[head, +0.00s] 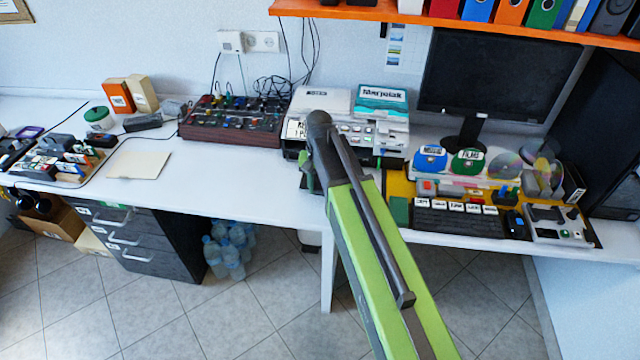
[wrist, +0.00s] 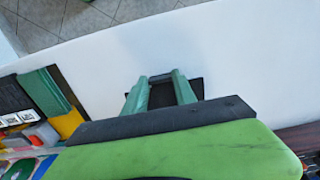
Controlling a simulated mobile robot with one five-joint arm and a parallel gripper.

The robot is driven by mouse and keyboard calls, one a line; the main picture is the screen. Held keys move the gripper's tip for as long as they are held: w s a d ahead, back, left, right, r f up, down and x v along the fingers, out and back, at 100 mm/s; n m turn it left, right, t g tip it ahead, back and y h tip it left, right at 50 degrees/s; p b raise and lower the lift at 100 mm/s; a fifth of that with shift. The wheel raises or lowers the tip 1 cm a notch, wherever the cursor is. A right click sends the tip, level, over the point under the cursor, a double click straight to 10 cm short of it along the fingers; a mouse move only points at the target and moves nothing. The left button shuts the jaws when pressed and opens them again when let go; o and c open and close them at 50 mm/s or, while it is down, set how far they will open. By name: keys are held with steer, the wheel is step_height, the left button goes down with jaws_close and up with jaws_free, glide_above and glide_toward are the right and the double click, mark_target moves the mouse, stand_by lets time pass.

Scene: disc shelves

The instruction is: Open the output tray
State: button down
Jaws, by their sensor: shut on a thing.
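The printer (head: 299,130) stands on the white desk, a white and grey machine with a small label display on its front. A dark flat piece, the output tray (head: 313,186), shows low in front of it, partly hidden by my arm. My gripper (head: 308,176) is at this tray; only one green finger shows clearly in the head view. In the wrist view both green fingers of my gripper (wrist: 161,77) are around the dark tray (wrist: 196,87), shut on it. The tray's inner part is hidden behind my gripper body.
A keyboard (head: 458,222) and a yellow mat with disc holders lie to the right. A red-brown mixer box (head: 233,121) stands to the left. A monitor (head: 497,88) is at the back right. The desk in front of the mixer is clear.

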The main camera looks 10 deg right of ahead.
steer(key=c, duration=1)
jaws_free()
step_height(320, 180, up, 17)
steer(key=p, duration=1.7)
steer(key=shift+r, duration=0.2)
